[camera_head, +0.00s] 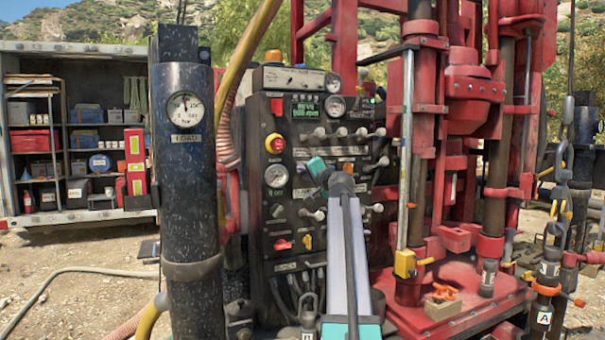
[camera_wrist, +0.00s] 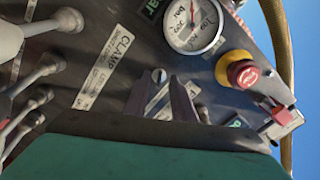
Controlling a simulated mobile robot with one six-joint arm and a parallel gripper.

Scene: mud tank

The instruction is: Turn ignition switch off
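The dark control panel (camera_head: 300,130) stands in the middle of the head view. No label reading ignition is legible. A small red switch-like part (camera_head: 277,106) sits near its top left, above a red stop button on a yellow base (camera_head: 275,143). In the wrist view that red part (camera_wrist: 278,113) is at the right edge with a pale tag, beside the stop button (camera_wrist: 243,73).
A pressure gauge (camera_wrist: 194,25) and a CLAMP label (camera_wrist: 103,66) are near my fingers. Several levers (camera_wrist: 40,95) stick out on the left. A dark post (camera_head: 187,200) stands left of the panel, and the red drill rig (camera_head: 465,90) stands right of it.

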